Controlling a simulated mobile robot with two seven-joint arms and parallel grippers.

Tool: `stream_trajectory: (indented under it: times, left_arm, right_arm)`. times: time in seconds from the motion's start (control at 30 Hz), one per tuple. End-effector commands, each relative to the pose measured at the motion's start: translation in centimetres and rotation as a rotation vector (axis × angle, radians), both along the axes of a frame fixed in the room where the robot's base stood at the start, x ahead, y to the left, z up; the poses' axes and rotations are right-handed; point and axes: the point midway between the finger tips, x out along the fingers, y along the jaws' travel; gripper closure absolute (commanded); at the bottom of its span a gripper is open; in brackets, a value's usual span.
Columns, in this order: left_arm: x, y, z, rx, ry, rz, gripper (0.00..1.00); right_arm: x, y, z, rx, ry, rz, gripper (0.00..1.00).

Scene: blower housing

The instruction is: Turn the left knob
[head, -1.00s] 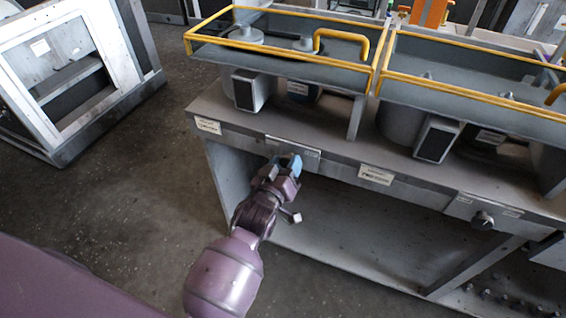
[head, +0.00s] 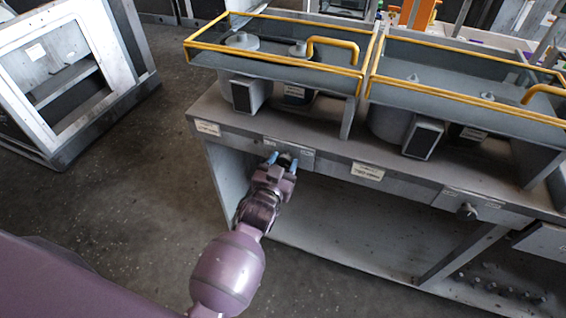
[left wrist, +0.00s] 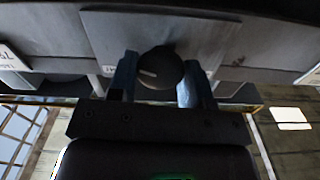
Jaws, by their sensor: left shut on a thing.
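The left knob (left wrist: 160,70) is a dark round knob with a light pointer mark, on a grey front panel, seen in the left wrist view. My left gripper (left wrist: 160,82) has its two blue fingers on either side of the knob and is shut on it. In the head view my left gripper (head: 281,161) reaches the front face of the bench at the left panel, and the knob (head: 285,160) is mostly hidden by it. My right gripper is not in view.
A second knob (head: 466,211) is on the bench front at right. The grey bench (head: 330,165) carries yellow-railed trays (head: 270,65) above. A white-framed cabinet (head: 70,85) stands at left. Open floor (head: 130,190) lies between them.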

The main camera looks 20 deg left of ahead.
Motion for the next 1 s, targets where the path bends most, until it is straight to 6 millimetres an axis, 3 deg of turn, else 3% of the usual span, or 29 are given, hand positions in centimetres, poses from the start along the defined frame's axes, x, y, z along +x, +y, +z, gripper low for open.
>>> stream_trajectory:
  times: [0.33,0.37,0.5,0.83,1.0]
  left_arm:
    - [0.0,0.0,0.0,0.001,0.0,0.0,0.78]
    - [0.0,0.0,0.0,0.001,0.0,0.0,0.52]
    - [0.0,0.0,0.0,0.001,0.0,0.0,0.3]
    - [-0.2,0.0,0.0,0.0,0.0,0.0,0.29]
    - [-1.5,0.1,0.0,0.001,0.001,0.001,0.29]
  right_arm:
    - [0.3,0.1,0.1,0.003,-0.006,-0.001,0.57]
    - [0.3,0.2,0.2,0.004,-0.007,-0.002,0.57]
    - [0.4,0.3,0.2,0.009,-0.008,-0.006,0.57]
    - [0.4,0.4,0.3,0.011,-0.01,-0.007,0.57]
    - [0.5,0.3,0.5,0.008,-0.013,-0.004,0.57]
